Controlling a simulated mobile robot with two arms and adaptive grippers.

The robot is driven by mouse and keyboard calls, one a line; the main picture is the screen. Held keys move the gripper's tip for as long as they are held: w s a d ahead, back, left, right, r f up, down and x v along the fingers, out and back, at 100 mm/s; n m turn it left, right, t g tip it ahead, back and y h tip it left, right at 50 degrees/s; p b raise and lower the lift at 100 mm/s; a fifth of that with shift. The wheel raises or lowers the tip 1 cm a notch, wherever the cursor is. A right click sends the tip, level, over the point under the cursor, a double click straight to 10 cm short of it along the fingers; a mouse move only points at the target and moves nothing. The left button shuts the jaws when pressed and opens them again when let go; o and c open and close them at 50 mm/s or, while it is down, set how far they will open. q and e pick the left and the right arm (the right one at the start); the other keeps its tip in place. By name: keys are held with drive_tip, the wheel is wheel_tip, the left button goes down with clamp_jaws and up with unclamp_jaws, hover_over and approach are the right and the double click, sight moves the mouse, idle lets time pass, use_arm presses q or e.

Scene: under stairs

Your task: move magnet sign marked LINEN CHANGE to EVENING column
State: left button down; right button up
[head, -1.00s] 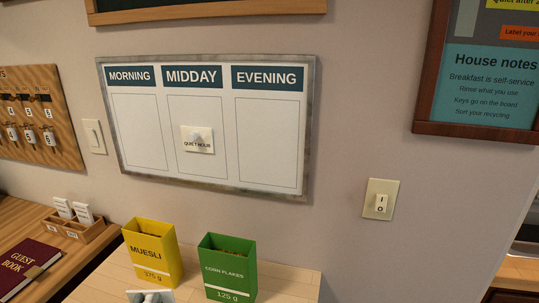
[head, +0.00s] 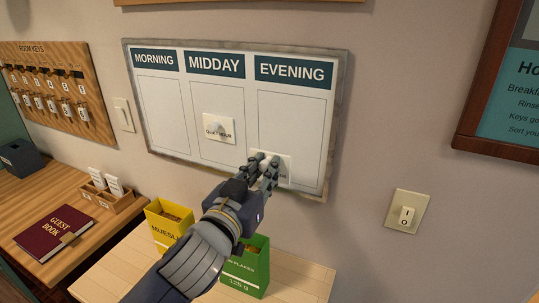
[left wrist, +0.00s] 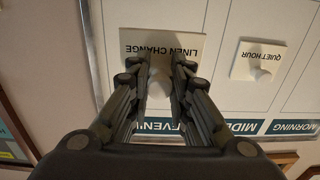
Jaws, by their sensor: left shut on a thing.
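The LINEN CHANGE magnet sign (left wrist: 160,48) is a pale card with a round knob, seen upside down in the left wrist view. My left gripper (head: 265,165) is shut on its knob at the lower part of the EVENING column (head: 303,110). In the head view the sign (head: 284,168) appears flat against or very close to the board, partly hidden by the fingers. The QUIET HOUR magnet (head: 218,128) is in the MIDDAY column and also shows in the left wrist view (left wrist: 258,62). My right gripper is out of view.
The framed board (head: 337,120) hangs on the wall. Below it, a yellow muesli box (head: 158,232) and a green corn flakes box (head: 257,268) stand near my left arm. A light switch (head: 406,212) is at the right. Wall between board and switch is clear.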

sight(289, 139)
use_arm(q)
drive_tip(key=shift+w+d+r, duration=0.15)
drive_tip(key=shift+d+r, duration=0.25)
drive_tip(key=shift+r, duration=0.25)
drive_tip(key=shift+w+d+r, duration=0.1)
drive_tip(key=shift+d+r, duration=0.1)
drive_tip(key=shift+r, duration=0.05)
drive_tip(key=shift+x, duration=2.8)
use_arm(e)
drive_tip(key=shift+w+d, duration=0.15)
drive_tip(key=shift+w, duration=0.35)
use_arm(q)
drive_tip(key=shift+w+d, duration=0.1)
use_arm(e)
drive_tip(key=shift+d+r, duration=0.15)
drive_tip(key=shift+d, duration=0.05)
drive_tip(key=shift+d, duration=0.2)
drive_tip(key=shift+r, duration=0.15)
